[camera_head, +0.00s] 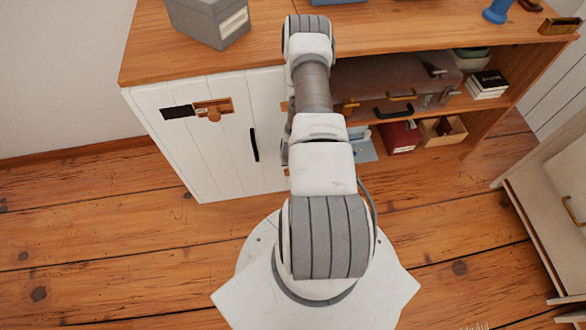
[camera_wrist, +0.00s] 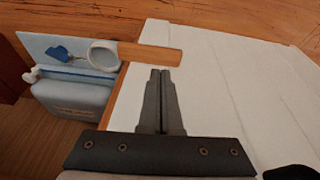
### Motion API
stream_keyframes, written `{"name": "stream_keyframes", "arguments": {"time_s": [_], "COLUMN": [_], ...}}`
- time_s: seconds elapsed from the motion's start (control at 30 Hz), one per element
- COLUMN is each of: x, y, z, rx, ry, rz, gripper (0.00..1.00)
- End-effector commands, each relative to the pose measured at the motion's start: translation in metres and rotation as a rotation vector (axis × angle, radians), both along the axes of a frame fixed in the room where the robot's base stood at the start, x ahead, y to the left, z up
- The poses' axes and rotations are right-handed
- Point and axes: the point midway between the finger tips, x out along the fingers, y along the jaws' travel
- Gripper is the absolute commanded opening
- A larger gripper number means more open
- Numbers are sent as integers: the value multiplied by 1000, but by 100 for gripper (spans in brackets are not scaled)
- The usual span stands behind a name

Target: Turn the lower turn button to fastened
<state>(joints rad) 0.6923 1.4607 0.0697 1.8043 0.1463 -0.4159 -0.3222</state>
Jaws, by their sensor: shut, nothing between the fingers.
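In the wrist view a flat wooden turn button (camera_wrist: 150,54) lies level across the picture. Its right part is over the white plank door (camera_wrist: 225,75), and its left end reaches past the door's edge. My gripper (camera_wrist: 160,72) is shut and empty. Its fingertips appear right at the near long side of the button, toward its right end; I cannot tell whether they touch.
A grey box (camera_head: 209,20) stands on the cabinet top. A blue container (camera_wrist: 70,105) shows in the wrist view. The floor to the left is clear.

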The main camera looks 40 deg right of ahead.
Motion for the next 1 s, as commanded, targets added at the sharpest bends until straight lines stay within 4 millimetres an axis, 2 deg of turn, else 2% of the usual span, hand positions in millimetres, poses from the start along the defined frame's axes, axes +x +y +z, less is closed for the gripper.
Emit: {"name": "stream_keyframes", "arguments": {"time_s": [0.07, 0.13, 0.3, 0.5, 0.67, 1.0], "x": [6, 3, -4, -10, -11, -12], "y": [-2, 4, 15, 24, 27, 27], "z": [13, 33, 69, 96, 103, 103], "rx": [-1, 0, 0, 1, 1, 1], "ry": [-1, 0, -1, 1, 1, 0], "rz": [2, 2, 2, 1, 1, 0], "gripper": [0, 0, 0, 0, 0, 0]}}
